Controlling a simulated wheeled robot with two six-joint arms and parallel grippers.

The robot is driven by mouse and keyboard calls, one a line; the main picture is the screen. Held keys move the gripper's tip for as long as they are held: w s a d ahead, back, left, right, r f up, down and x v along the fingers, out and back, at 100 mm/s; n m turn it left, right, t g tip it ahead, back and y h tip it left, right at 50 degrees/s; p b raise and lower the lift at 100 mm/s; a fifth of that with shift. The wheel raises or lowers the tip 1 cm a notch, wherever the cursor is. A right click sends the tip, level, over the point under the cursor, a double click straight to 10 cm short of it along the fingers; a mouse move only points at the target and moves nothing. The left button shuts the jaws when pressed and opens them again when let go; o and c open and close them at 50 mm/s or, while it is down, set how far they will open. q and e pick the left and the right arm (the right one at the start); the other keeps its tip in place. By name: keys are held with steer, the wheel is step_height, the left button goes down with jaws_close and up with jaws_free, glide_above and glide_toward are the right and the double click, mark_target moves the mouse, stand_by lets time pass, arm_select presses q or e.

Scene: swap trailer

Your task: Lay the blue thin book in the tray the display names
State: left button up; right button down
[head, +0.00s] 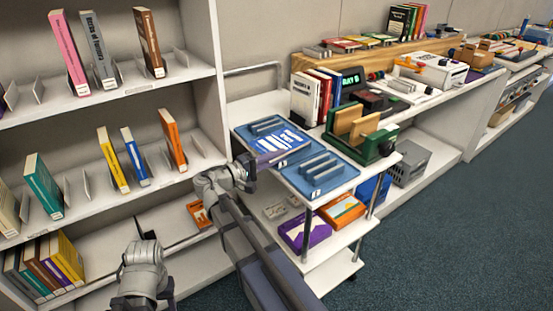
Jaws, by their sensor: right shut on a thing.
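A thin blue book with white figures on its cover (282,138) is at my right gripper (256,163), which is shut on its near edge. The book lies flat or nearly so over the rear blue tray (244,130) on the cart top; I cannot tell whether it touches it. The front blue tray (322,178), with raised ridges, looks empty. A small display (351,86) with green text stands behind the trays; its last character is too small to read surely. My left gripper (146,236) is low before the shelves, its jaws unclear.
A white bookcase (190,90) with upright books, including another thin blue one (135,157), fills the left. A green holder (372,148) and upright books (307,98) stand behind the trays. The cart's lower shelf holds purple (305,232) and orange (343,210) books. Carpet is clear at right.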

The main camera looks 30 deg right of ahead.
steer(key=shift+f, duration=0.2)
steer(key=c, duration=1.2)
jaws_free()
steer(key=shift+r, duration=0.1)
steer(key=shift+o, duration=0.2)
